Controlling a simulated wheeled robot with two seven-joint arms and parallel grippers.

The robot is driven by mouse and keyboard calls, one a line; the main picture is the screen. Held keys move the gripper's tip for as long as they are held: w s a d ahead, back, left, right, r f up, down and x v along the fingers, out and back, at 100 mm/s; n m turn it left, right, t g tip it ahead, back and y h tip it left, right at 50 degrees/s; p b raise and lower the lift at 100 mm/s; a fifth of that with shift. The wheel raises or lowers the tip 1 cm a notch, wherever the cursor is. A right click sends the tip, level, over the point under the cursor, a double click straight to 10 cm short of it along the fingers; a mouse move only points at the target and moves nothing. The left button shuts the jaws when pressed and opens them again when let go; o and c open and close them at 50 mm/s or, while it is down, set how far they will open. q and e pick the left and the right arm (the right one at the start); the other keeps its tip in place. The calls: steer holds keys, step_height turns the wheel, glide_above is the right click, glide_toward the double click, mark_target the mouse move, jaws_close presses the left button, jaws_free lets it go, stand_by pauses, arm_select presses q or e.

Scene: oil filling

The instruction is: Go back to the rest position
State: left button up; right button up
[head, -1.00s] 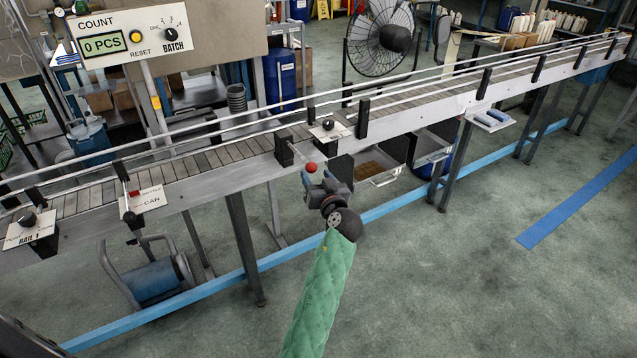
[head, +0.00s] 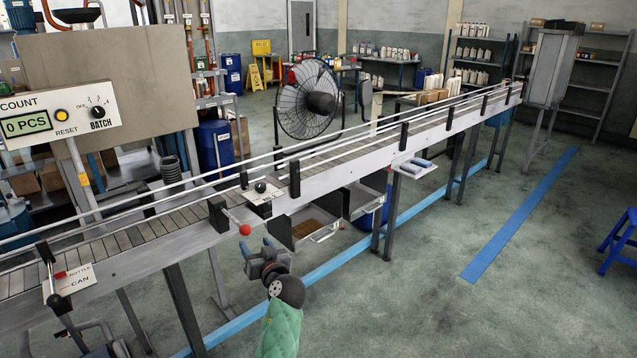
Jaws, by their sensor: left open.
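My left gripper (head: 262,254) shows at the lower middle of the head view, on an arm with a green quilted sleeve. Its jaws are open and look empty. It is in front of the conveyor (head: 190,232), just below and right of a red ball knob (head: 244,230) on a lever at the conveyor's near side. A gap shows between the gripper and the knob. My right gripper is not in view.
A control panel (head: 60,120) reading 0 PCS stands at the left. Open drawers (head: 318,228) hang under the conveyor beyond my gripper. A blue stool (head: 620,240) stands at the right edge. The floor at the lower right is clear.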

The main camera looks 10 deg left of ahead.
arm_select(q)
steer(key=d+f+m+g+h, duration=0.3)
steer(key=d+f+m+h, duration=0.3)
steer(key=f, duration=0.8)
steer(key=s+d+f+g+h, duration=0.25)
steer(key=s+f, duration=0.25)
steer(key=f, duration=0.3)
steer(key=s+d+f+g+h, duration=0.1)
steer(key=s+d+f+h, duration=0.3)
steer(key=f, duration=0.4)
steer(key=s+f+g, duration=0.2)
steer(key=s+f, duration=0.5)
steer(key=s, duration=0.5)
steer(key=s+f+m+g, duration=0.1)
steer(key=s+f+g, duration=0.1)
steer(key=s+f, duration=0.5)
steer(key=s+f+g, duration=0.2)
steer(key=s+f, duration=0.6)
steer(key=s, duration=1)
steer(key=shift+a+m, duration=0.2)
steer(key=shift+m, duration=0.1)
steer(key=shift+w, duration=0.1)
